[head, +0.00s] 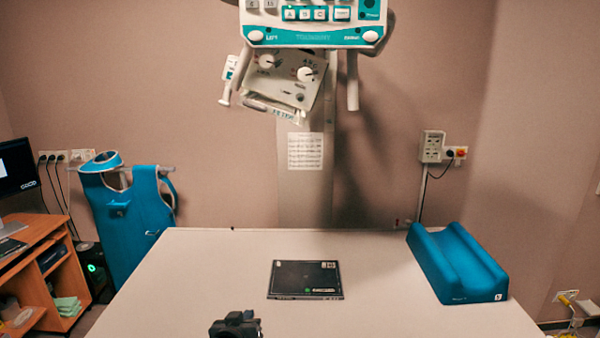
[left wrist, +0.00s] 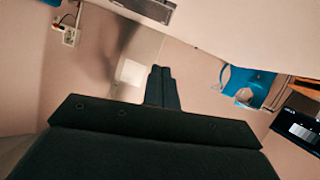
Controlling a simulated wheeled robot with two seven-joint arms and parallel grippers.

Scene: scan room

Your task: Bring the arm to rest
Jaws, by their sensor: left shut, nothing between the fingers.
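My left gripper (head: 236,325) shows at the bottom edge of the head view, left of the middle, over the near part of the white table (head: 190,290). In the left wrist view its dark fingers (left wrist: 162,85) are together with nothing between them. A flat black panel (head: 305,279) lies on the table in front of the gripper, farther back and to the right, apart from it. My right gripper is in neither view.
A blue grooved cushion (head: 455,262) lies on the table's right side. An X-ray unit (head: 290,80) hangs above the back. A blue apron (head: 130,215) hangs at left, beside a wooden desk (head: 35,230) with a monitor (head: 14,165). The table's left part is clear.

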